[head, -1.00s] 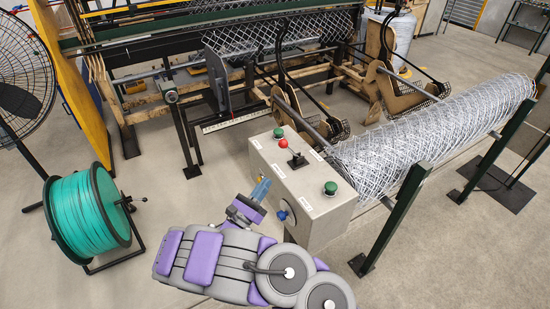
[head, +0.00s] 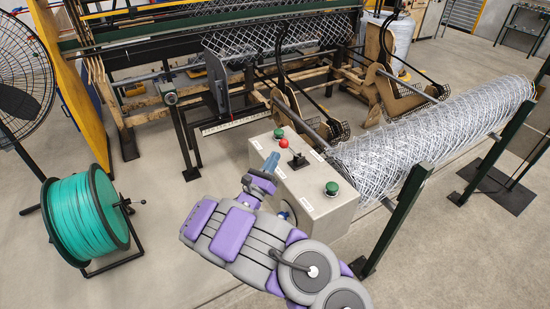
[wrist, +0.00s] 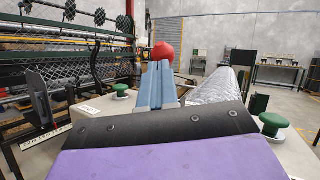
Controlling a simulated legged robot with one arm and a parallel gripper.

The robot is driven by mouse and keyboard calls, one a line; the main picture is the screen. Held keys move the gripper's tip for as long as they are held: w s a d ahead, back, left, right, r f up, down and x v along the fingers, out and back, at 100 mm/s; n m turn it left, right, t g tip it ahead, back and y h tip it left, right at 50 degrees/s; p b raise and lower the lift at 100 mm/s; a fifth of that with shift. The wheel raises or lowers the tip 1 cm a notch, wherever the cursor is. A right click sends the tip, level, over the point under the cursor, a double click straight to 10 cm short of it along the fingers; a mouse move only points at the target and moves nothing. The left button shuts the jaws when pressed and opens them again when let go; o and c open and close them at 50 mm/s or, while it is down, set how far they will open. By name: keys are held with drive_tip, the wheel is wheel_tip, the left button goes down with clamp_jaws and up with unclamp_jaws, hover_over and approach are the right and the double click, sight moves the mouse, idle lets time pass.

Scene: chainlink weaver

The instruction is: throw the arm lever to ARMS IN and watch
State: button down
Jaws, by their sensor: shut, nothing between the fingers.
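The grey control box (head: 302,190) stands at the middle of the head view. The weaver's two black curved arms (head: 283,65) (head: 384,40) stand upright behind.
A teal wire spool (head: 85,218) and fan (head: 20,95) stand left, with clear floor between.

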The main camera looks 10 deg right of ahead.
drive_tip(key=shift+w+d+r, duration=0.2)
drive_tip(key=shift+w+d, duration=0.05)
drive_tip(key=shift+d, duration=0.25)
drive_tip(key=shift+w+d+r, duration=0.2)
drive_tip(key=shift+w+d, duration=0.05)
drive_tip(key=shift+d, duration=0.2)
drive_tip(key=shift+a, duration=0.2)
